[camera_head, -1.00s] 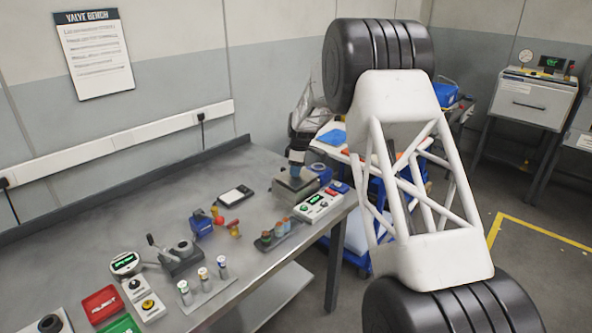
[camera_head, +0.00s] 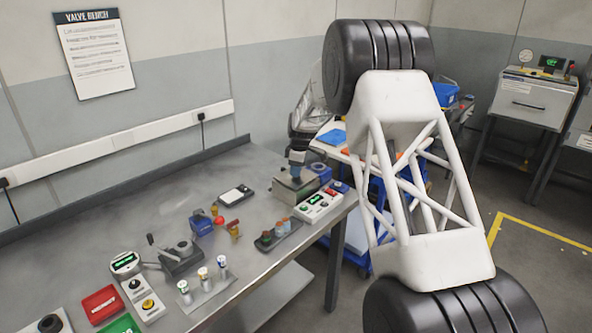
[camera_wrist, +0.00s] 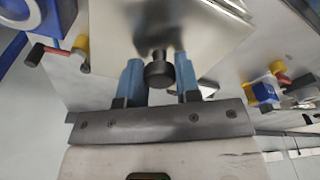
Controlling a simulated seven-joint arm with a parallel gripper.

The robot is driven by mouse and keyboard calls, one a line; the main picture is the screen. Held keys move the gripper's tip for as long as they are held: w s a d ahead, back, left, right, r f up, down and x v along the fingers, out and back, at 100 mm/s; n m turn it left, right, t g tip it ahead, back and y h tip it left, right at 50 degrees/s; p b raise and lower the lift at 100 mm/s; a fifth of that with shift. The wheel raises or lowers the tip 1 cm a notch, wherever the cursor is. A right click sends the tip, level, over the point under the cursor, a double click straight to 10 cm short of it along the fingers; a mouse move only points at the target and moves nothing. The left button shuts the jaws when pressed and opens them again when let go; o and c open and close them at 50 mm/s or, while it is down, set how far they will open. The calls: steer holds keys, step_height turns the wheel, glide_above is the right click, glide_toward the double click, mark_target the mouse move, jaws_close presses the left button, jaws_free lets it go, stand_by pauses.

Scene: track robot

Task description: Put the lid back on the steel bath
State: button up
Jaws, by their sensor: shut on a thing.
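My gripper (camera_wrist: 158,80) has two blue fingers, one on each side of a black knob (camera_wrist: 159,73). They are shut on this knob, which belongs to the shiny steel lid (camera_wrist: 205,38). In the head view my gripper (camera_head: 296,172) points down at the far right end of the bench, over the small steel bath (camera_head: 291,199). The lid lies at or very close to the bath's top. I cannot tell whether it is seated, as the gripper and the small scale hide the rim.
A white control box (camera_head: 318,207) with buttons stands right in front of the bath. A dark tray of small bottles (camera_head: 277,236) and a blue valve block (camera_head: 201,223) are nearby. A black-framed scale (camera_head: 235,195) lies to the left. The bench's back left is clear.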

steer(key=shift+f, duration=0.45)
stand_by(1.1)
stand_by(0.4)
steer(key=o, duration=1.5)
steer(key=shift+r, duration=0.2)
steer(key=shift+r, duration=3.3)
jaws_close()
